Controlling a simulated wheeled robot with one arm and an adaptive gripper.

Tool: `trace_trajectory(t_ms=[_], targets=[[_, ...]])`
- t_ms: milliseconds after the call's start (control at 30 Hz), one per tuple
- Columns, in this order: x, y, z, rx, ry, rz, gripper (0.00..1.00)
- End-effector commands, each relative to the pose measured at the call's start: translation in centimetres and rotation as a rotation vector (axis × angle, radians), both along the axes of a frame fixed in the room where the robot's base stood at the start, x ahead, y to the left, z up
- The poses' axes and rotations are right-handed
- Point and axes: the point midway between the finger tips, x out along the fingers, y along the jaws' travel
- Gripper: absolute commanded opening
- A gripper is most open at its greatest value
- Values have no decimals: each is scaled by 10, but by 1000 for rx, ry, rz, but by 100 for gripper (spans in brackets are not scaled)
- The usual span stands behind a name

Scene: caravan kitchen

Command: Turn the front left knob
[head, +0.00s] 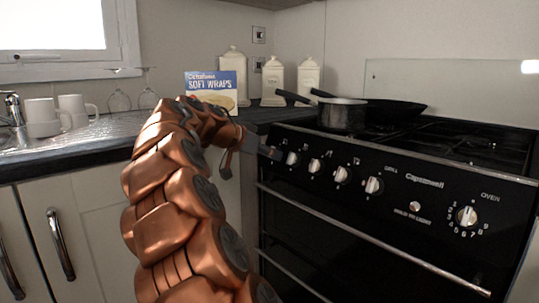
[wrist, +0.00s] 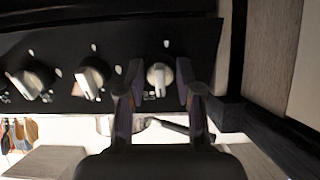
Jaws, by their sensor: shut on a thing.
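The front left knob (head: 291,158) is the leftmost of a row of white and silver knobs on the black stove panel (head: 400,190). My gripper (head: 270,152) is at this knob, at the left end of the panel. In the wrist view the same knob (wrist: 160,74) sits between the two fingers of my gripper (wrist: 158,92), one finger on each side. The gripper is shut on it. The exact contact at the fingertips is hard to make out.
More knobs (head: 314,165) lie to the right, the closest one (wrist: 89,82) just beside the fingers in the wrist view. A saucepan (head: 342,115) and a frying pan (head: 395,109) stand on the hob. The oven handle (head: 370,238) runs below.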

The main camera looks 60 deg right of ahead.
Motion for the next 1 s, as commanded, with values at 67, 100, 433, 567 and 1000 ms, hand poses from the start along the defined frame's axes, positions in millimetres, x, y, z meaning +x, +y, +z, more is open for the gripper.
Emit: trace_trajectory(t_ms=[67, 100, 433, 567, 1000], targets=[[-2, -1, -1, 3, 2, -4, 0], [-2, -1, -1, 3, 2, -4, 0], [-1, 0, 0, 1, 1, -1, 56], [-1, 0, 0, 2, 2, 0, 59], [6, 19, 12, -3, -1, 5, 59]])
